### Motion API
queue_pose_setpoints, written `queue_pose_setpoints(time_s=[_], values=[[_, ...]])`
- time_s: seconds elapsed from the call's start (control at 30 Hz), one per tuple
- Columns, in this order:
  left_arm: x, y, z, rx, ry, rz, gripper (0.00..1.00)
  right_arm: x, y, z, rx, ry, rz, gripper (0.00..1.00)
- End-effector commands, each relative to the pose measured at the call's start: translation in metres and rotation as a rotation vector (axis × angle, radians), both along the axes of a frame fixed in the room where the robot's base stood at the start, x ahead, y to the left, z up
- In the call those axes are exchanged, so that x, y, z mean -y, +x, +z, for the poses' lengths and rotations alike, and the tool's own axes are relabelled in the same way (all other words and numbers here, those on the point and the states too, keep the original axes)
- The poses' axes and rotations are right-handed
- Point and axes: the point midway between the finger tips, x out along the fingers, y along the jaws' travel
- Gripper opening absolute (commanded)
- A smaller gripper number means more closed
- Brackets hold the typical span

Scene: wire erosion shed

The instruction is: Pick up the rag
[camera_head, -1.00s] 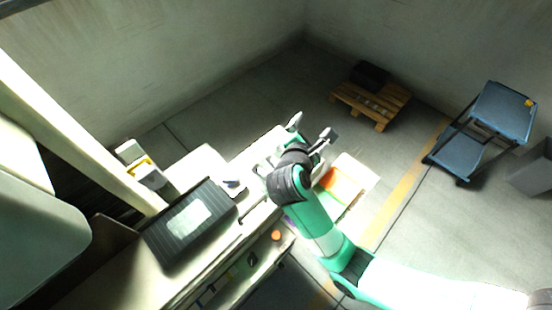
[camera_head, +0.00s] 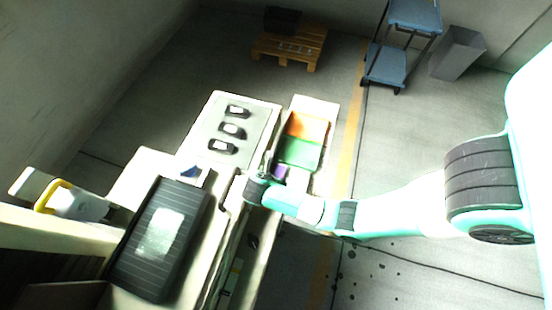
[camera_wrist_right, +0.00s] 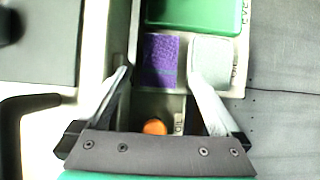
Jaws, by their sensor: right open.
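A purple, rough-textured patch, which looks like the folded rag (camera_wrist_right: 160,58), lies in a compartment of a sorting tray. It shows as a small purple patch in the head view (camera_head: 279,172). A pale grey block (camera_wrist_right: 211,62) lies right beside it. My right gripper (camera_wrist_right: 158,76) is open, with its fingertips either side of the purple rag's near part in the wrist view. Nothing is held between the fingers, and whether they touch the rag cannot be told. My left gripper is not in view.
The tray's green section (camera_head: 299,152) and orange section (camera_head: 307,126) lie beyond the rag. An orange round thing (camera_wrist_right: 154,127) shows between my fingers' bases. A dark ribbed case (camera_head: 183,194) lies on the bench. A pale panel (camera_head: 259,110) holds several dark items.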

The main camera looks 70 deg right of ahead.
Motion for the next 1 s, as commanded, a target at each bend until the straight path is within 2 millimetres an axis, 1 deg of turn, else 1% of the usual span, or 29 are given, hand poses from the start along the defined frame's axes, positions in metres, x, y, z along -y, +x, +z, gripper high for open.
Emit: queue_pose_setpoints(time_s=[0.03, 0.17, 0.23, 0.4, 0.5, 0.6, 0.77, 0.8, 0.83, 0.97, 1.0], values=[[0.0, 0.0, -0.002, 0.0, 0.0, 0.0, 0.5, 0.002, -0.001, -0.005, -0.002, 0.001, -0.001, 1.0], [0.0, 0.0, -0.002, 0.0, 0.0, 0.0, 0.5, 0.003, 0.0, -0.006, 0.0, 0.001, 0.001, 1.0], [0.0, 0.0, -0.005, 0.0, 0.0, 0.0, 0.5, 0.006, 0.0, -0.011, 0.0, 0.0, 0.0, 1.0], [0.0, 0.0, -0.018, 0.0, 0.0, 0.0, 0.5, 0.021, -0.001, -0.04, -0.002, 0.001, -0.004, 1.0], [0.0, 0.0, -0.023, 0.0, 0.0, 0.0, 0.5, 0.028, -0.001, -0.052, -0.001, 0.001, -0.003, 1.0], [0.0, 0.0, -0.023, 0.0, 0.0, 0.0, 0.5, 0.031, -0.001, -0.056, 0.001, 0.001, -0.001, 1.0], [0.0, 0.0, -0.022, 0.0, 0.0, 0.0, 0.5, 0.032, 0.0, -0.055, 0.001, 0.001, 0.0, 1.0], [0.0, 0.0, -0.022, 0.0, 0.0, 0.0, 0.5, 0.031, 0.0, -0.055, 0.001, 0.001, 0.0, 0.98], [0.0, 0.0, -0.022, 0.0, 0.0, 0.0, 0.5, 0.031, 0.0, -0.055, 0.001, 0.001, 0.0, 0.93], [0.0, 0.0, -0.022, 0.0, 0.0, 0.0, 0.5, 0.031, 0.0, -0.055, 0.001, 0.001, 0.0, 0.69], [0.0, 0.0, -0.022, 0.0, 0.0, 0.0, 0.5, 0.031, 0.0, -0.055, 0.001, 0.001, 0.0, 0.62]])
